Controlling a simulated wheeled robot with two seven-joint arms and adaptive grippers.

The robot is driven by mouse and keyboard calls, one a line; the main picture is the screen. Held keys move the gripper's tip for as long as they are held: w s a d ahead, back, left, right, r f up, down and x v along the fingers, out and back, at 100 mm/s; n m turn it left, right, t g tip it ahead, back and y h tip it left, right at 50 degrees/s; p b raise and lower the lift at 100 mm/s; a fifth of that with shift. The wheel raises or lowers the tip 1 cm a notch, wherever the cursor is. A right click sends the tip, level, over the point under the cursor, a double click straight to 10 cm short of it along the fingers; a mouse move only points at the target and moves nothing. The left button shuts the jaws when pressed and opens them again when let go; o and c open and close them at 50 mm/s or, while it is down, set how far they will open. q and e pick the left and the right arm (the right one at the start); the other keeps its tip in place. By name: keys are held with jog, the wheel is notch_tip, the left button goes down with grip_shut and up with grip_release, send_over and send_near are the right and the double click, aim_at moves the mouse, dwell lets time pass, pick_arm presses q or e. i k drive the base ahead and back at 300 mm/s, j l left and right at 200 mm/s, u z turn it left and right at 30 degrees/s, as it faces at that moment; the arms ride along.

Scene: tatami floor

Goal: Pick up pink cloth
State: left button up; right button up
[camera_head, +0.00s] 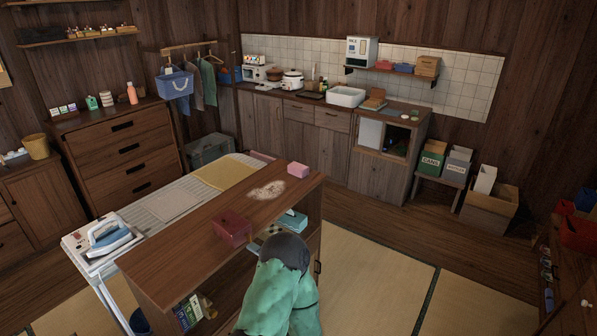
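A small pink block-shaped item (298,170), which looks like a folded pink cloth, lies on the far right end of the wooden counter (190,255). A pale, powdery patch (267,190) is on the counter just in front of it. Another pinkish item (262,156) shows partly behind the counter's far end; I cannot tell what it is. Neither of my grippers is in view. Nothing is seen touching the pink item.
A dark red open container (232,229) stands mid-counter. A green shape with a dark grey top (280,295) hides part of the counter's front. An ironing board with an iron (108,238) runs along the left side. Tatami floor (375,280) is clear at right.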

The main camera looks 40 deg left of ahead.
aim_at(300, 170)
jog(key=u, duration=1)
jog(key=i+l, duration=0.2)
jog(key=i, duration=0.25)
jog(key=i+l, duration=0.25)
jog(key=i, duration=0.15)
jog(key=i+l, duration=0.2)
jog(key=i, duration=0.25)
jog(key=i+l, duration=0.2)
jog(key=i, duration=0.2)
jog(key=l+z, duration=0.05)
